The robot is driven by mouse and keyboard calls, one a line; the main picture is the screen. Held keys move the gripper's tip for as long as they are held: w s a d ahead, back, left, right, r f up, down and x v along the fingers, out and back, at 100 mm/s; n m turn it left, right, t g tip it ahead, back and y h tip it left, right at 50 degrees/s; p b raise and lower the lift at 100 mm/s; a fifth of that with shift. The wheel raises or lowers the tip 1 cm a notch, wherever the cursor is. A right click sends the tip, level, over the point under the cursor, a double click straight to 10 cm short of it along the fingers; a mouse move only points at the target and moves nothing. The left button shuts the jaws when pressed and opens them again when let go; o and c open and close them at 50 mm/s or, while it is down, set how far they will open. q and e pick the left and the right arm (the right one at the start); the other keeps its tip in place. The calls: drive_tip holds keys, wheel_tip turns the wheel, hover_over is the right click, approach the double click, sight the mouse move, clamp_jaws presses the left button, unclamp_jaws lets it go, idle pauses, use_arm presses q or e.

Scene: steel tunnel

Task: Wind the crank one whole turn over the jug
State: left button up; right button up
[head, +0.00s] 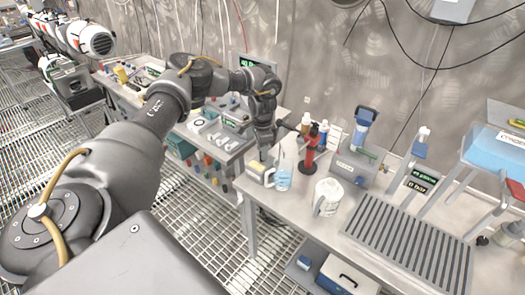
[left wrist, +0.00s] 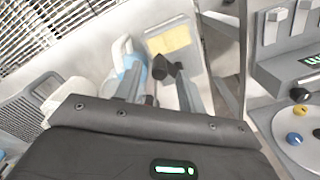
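My left gripper (head: 268,140) points down above and slightly behind the jug. In the left wrist view a dark knob (left wrist: 161,70), apparently the crank's handle, shows near the gap between my spread fingertips (left wrist: 157,82). I see no firm hold on it. The jug (left wrist: 130,58) also shows beside the left finger there. My right gripper is out of view.
A white mug (head: 327,195) stands right of the jug, near the bench front. A yellow-topped box (head: 257,170) sits left of the jug. Small bottles stand behind the stand. A ribbed grey rack (head: 405,240) fills the bench at right.

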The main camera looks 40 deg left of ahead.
use_arm(q)
drive_tip(key=shift+s+f, duration=0.1)
drive_tip(key=shift+f, duration=0.95)
clamp_jaws()
